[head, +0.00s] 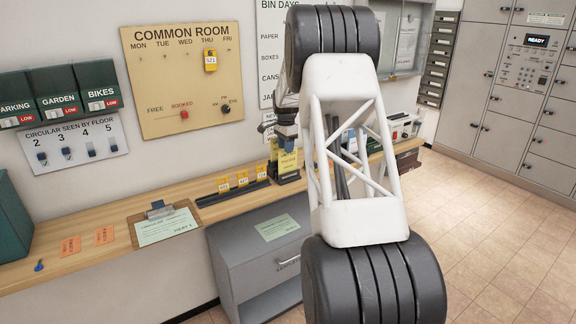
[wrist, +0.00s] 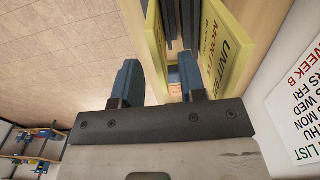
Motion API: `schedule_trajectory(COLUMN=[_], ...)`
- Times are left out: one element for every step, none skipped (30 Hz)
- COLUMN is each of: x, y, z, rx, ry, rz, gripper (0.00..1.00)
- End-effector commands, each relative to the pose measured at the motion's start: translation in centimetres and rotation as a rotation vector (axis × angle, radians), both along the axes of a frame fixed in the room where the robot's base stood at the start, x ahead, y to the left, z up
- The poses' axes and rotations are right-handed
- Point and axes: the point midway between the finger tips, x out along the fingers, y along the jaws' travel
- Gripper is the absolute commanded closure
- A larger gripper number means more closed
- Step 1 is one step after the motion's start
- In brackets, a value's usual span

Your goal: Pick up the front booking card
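A yellow printed card (head: 288,161) stands upright in a dark holder on the wooden counter, below my gripper (head: 285,135). My arm hides part of this area. In the wrist view a thin yellow card (wrist: 156,40) appears nearly edge-on on the floor side, in the gap between my two fingers (wrist: 158,80). A second yellow card (wrist: 228,48), with "UNIT" and "MON" lettering, stands on the wall side, partly behind the right finger. The fingers are apart and my gripper is open. I cannot tell if either finger touches a card.
The wall with the Common Room board (head: 183,75) is close behind. A grey cabinet (head: 260,249) stands below. Open floor (head: 480,245) lies right.

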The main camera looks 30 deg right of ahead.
Motion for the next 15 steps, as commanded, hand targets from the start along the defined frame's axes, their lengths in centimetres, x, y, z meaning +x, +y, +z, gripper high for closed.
schedule_trajectory(x=[-0.02, -0.03, -0.03, -0.03, -0.03, -0.03, -0.03, -0.02, -0.03, -0.02, -0.02, -0.03, -0.03, -0.04, -0.05], y=[0.0, 0.01, 0.01, 0.01, 0.01, 0.01, 0.01, 0.0, 0.0, 0.0, 0.0, 0.0, 0.0, 0.0, 0.0], z=[-0.32, -0.44, -0.55, -0.59, -0.6, -0.59, -0.59, -0.58, -0.58, -0.58, -0.58, -0.61, -0.66, -0.73, -0.89], rx=[0.0, 0.0, 0.0, 0.0, 0.0, 0.0, 0.0, 0.0, 0.0, 0.0, 0.0, 0.0, 0.0, 0.0, 0.0], ry=[0.001, 0.001, 0.0, 0.0, 0.0, 0.0, 0.0, 0.0, 0.0, 0.0, 0.0, 0.0, 0.0, 0.0, 0.0], rz=[0.0, 0.0, 0.0, 0.0, 0.0, 0.0, 0.0, 0.0, 0.0, 0.0, 0.0, 0.0, 0.0, 0.0, 0.0], gripper=[0.62, 0.62, 0.62, 0.62, 0.62, 0.62, 0.62, 0.62, 0.62, 0.62, 0.62, 0.62, 0.62, 0.62, 0.62])
